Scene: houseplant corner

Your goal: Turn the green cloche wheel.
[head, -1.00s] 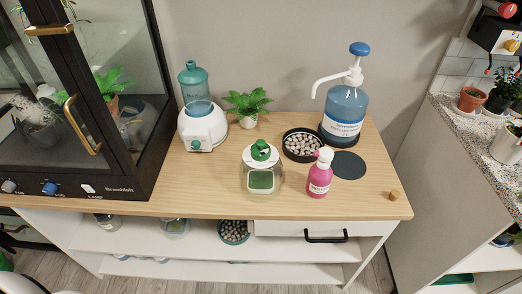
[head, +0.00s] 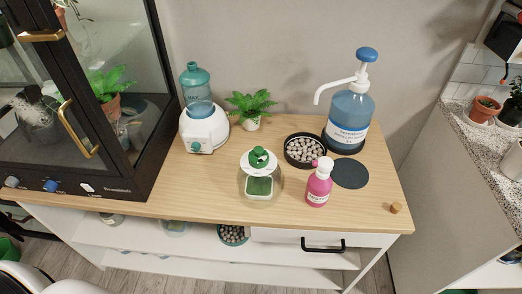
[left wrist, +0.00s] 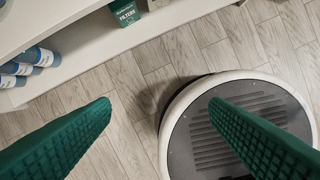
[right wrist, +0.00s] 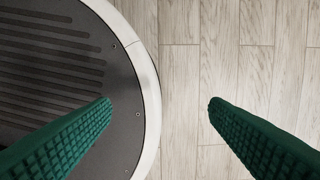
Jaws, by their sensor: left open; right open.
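The cloche (head: 262,186) is a clear glass jar with a white lid on the wooden counter, left of the pink bottle. A green wheel (head: 259,157) sits on top of its lid, and something green shows inside. My left gripper (left wrist: 158,105) is open and empty above the floor and my round base in the left wrist view. My right gripper (right wrist: 160,103) is open and empty above the floor beside my base in the right wrist view. Neither gripper shows in the head view, and both are away from the cloche.
Behind are a pebble dish (head: 304,150), a big blue pump bottle (head: 348,118), a potted fern (head: 250,106) and a white humidifier (head: 203,128). A dark glass cabinet (head: 130,185) stands left. The counter's front strip is clear.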

